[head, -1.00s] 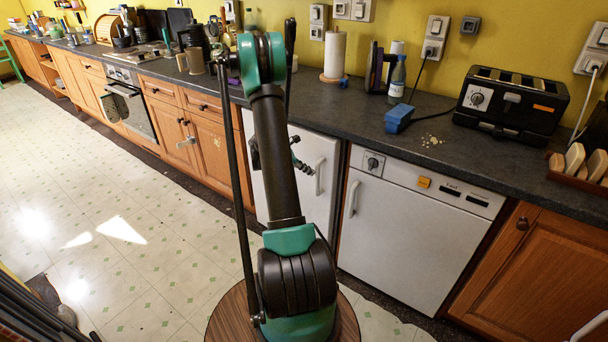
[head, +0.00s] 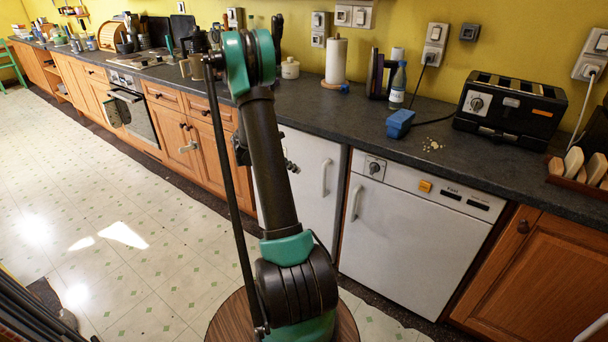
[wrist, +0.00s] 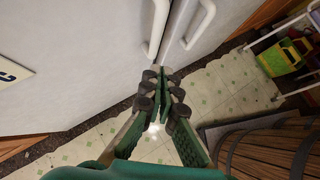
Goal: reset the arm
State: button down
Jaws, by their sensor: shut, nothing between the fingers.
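My arm (head: 267,160) stands up in the middle of the head view, its elbow raised in front of the counter. My gripper (wrist: 160,74) shows in the wrist view, with its fingertips together and nothing between them. It points toward the white appliance doors and their two pale handles (wrist: 157,28), with the tiled floor below. I cannot tell whether the fingertips touch a door; a gap seems to remain. In the head view the gripper is mostly hidden behind my arm.
The dark counter (head: 340,105) runs along the wall. On it are a black toaster (head: 508,103), a blue box (head: 400,123), a bottle (head: 397,86) and a paper roll (head: 336,61). White appliances (head: 412,230) stand below. Open floor (head: 130,205) lies left. A green bin (wrist: 282,60) shows in the wrist view.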

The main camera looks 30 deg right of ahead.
jog(key=shift+v, duration=1.7)
jog(key=shift+s, duration=0.1)
jog(key=s+a+r+m+t+y, duration=0.2)
jog(key=s+a+r+m, duration=0.15)
jog(key=s+a, duration=0.35)
jog(key=s+a+r+m+t+y, duration=0.2)
jog(key=s+a+m, duration=0.25)
jog(key=a, duration=0.45)
jog(key=s+a+f+m+t+y, duration=0.2)
jog(key=s+a+m+y, duration=0.3)
jog(key=s+a, duration=0.8)
jog(key=shift+s+m+t, duration=0.5)
jog(key=shift+s+m, duration=0.15)
jog(key=shift+m, duration=0.15)
